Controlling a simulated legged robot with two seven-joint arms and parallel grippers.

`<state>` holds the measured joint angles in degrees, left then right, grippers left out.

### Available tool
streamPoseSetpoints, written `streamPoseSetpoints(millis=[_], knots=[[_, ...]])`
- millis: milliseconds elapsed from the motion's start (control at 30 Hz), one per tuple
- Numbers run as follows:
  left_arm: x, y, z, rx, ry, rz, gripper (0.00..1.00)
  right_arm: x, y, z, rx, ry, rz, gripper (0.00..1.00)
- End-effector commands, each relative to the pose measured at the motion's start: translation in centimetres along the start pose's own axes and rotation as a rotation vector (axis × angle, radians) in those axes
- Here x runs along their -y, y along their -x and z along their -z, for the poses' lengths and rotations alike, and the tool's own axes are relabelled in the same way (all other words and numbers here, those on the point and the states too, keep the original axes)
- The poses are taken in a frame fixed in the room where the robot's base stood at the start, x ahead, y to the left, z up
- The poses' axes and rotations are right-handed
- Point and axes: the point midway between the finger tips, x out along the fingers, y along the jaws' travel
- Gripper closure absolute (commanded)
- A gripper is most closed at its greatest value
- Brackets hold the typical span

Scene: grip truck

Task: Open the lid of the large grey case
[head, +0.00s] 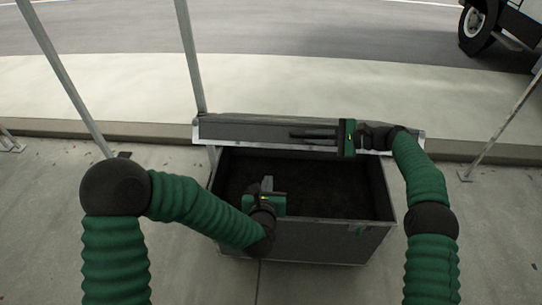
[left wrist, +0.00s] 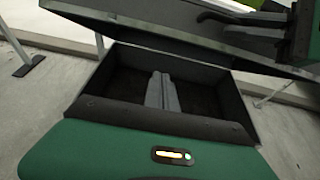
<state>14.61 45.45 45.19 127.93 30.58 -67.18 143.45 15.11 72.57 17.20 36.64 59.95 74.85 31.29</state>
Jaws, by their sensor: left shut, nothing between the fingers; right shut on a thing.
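The large grey case (head: 312,240) stands on the pavement with its dark inside showing. Its lid (head: 240,128) is raised along the far side, its inner face towards me; the lid also shows in the left wrist view (left wrist: 150,24). My right gripper (head: 293,136) is at the lid's inner side, fingers pointing left, shut on the lid; the exact contact is hard to see. My left gripper (head: 267,183) is over the case opening near the front wall, pointing away from me. Its fingers are together and empty in the left wrist view (left wrist: 162,78).
Metal poles (head: 190,60) stand behind and to the left of the case, and another pole (head: 500,125) stands to the right. A kerb (head: 80,130) runs behind the case. A truck wheel (head: 477,25) shows at the far right. Pavement on both sides is mostly clear.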

Motion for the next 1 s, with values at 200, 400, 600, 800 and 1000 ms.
streamPoseSetpoints(millis=[200, 400, 600, 800, 1000], knots=[[0.0, -3.8, 0.1, -0.001, -0.001, 0.0, 1.0, 0.1, 0.1, 0.2, -0.005, 0.0, 0.003, 1.0], [0.0, -8.2, 0.0, 0.001, -0.004, 0.0, 1.0, 0.1, 0.1, 0.2, -0.006, 0.0, 0.003, 1.0], [0.0, -10.1, -2.4, 0.004, -0.007, 0.001, 1.0, 0.0, 0.1, 0.2, -0.006, 0.0, 0.003, 1.0], [0.1, -10.4, -3.8, 0.001, -0.008, 0.003, 1.0, 0.0, 0.1, 0.2, -0.006, 0.0, 0.003, 1.0], [0.1, -10.4, -3.9, 0.0, -0.008, 0.003, 1.0, 0.1, 0.1, 0.2, -0.006, 0.001, 0.003, 1.0]])
